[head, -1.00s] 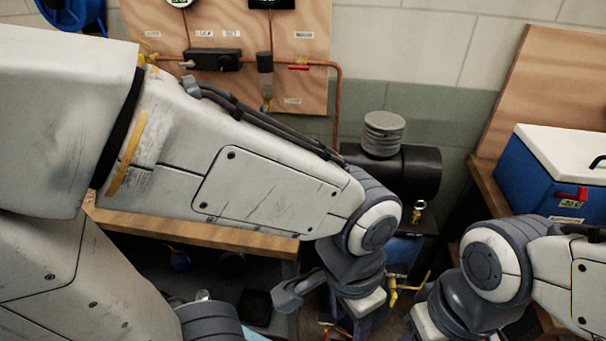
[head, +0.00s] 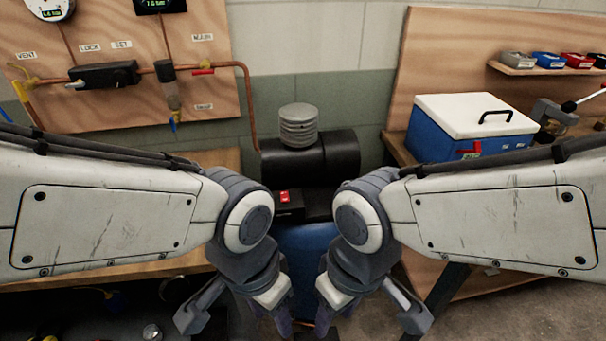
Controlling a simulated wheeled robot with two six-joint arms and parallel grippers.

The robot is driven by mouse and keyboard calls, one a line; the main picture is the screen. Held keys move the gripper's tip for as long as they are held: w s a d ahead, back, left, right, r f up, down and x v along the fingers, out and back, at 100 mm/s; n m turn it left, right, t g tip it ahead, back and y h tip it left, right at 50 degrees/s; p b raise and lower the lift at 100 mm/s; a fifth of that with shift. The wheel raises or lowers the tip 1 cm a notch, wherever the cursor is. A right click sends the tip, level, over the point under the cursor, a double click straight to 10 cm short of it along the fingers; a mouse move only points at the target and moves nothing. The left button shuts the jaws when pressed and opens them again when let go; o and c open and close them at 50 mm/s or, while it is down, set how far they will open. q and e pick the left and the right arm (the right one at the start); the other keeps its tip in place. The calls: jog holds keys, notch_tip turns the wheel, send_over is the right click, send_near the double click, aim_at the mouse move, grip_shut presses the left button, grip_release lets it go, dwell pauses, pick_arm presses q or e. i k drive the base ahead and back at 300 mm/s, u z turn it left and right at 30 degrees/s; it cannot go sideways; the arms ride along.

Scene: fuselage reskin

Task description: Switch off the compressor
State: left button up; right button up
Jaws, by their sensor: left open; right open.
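The compressor stands against the back wall in the middle of the head view, with a black cylinder (head: 340,155), a grey ribbed cap (head: 298,125) and a blue tank (head: 305,245). A small lit red switch (head: 284,196) sits on a dark box below the cylinder. My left gripper (head: 283,322) points down in front of the tank, below the switch in the picture. My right gripper (head: 322,322) points down beside it on the right. Both are open with nothing seen in them; their fingertips are partly cut off or hidden. My arms hide the tank's sides.
A wooden panel (head: 110,110) with gauges, pipes and a red-handled valve (head: 203,71) is at upper left. A blue box with a white lid (head: 470,130) stands on the bench at right. Small bins (head: 548,60) sit on a shelf. Floor (head: 520,305) shows at lower right.

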aim_at(284, 194)
jog(key=z, duration=1.25)
jog(key=i, duration=0.35)
jog(key=u, duration=0.5)
